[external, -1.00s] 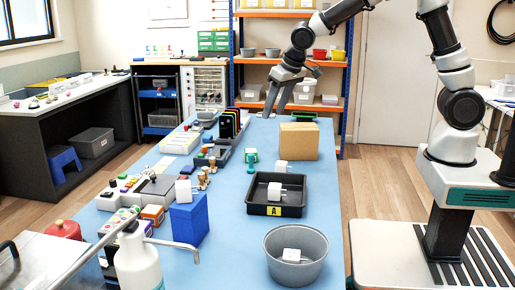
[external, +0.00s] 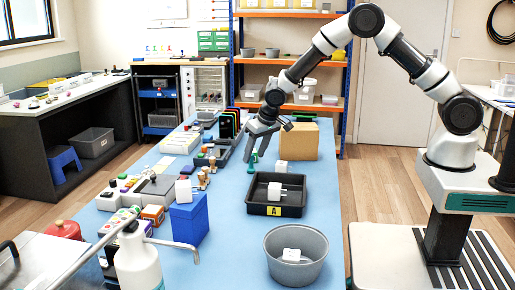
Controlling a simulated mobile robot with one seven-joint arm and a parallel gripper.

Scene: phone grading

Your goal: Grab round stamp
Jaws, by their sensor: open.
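Small stamp-like pieces with brown handles (external: 202,180) stand in the middle of the blue table, left of the black tray. A small teal-green round piece (external: 251,169) stands on the table just behind the tray. I cannot tell for certain which of these is the round stamp. My gripper (external: 256,157) is open and points down, with its fingertips just above and behind the teal-green piece. No contact can be made out. My fingers hide most of the green-and-white block behind it.
A black tray (external: 250,210) marked A holds a white block. A grey bowl (external: 296,272) stands in front of it, and a cardboard box (external: 299,142) behind right. A blue block (external: 189,222) stands left. The table (external: 325,215) is clear along its right side.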

